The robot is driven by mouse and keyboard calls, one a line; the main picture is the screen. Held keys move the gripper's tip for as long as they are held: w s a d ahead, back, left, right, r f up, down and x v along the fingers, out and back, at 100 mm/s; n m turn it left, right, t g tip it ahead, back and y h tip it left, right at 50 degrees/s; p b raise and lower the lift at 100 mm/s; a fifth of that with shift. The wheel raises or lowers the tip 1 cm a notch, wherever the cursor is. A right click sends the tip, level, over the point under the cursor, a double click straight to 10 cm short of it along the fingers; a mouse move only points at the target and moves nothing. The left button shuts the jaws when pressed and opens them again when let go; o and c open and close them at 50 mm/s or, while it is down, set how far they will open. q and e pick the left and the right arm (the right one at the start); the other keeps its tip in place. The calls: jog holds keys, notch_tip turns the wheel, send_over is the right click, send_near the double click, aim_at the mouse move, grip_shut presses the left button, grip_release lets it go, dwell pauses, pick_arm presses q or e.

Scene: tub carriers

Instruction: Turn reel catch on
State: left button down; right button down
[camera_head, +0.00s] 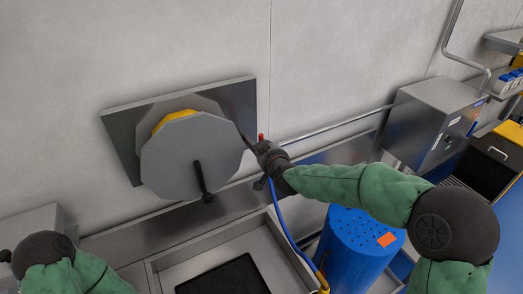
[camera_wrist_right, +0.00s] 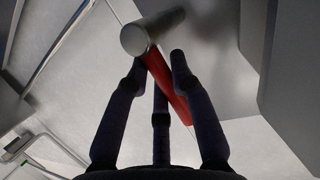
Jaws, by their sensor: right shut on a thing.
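The reel is on the wall, with a grey many-sided front disc (camera_head: 170,160), a yellow band (camera_head: 176,117) behind it and a black crank handle (camera_head: 203,178). A dark metal plate (camera_head: 236,98) backs it. The catch's red lever (camera_head: 261,137) shows just right of the reel. In the right wrist view the red lever (camera_wrist_right: 170,86) slants down from a grey metal cylinder (camera_wrist_right: 152,32). My right gripper (camera_head: 254,147) is at the lever, its fingers (camera_wrist_right: 158,66) closed around it. The fingers partly hide the lever. My left gripper is out of view; only part of my left arm shows.
A blue drum (camera_head: 352,250) with a perforated top stands below my right arm. A grey wall box (camera_head: 428,115) is at the right. A metal-rimmed basin (camera_head: 167,268) with a black mat (camera_head: 225,278) lies below the reel. A blue hose (camera_head: 283,225) hangs near my right gripper.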

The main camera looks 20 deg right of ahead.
dwell(0.4)
jog(key=c, duration=1.3)
grip_release()
jog(key=v, duration=1.2)
jog(key=shift+f, duration=0.1)
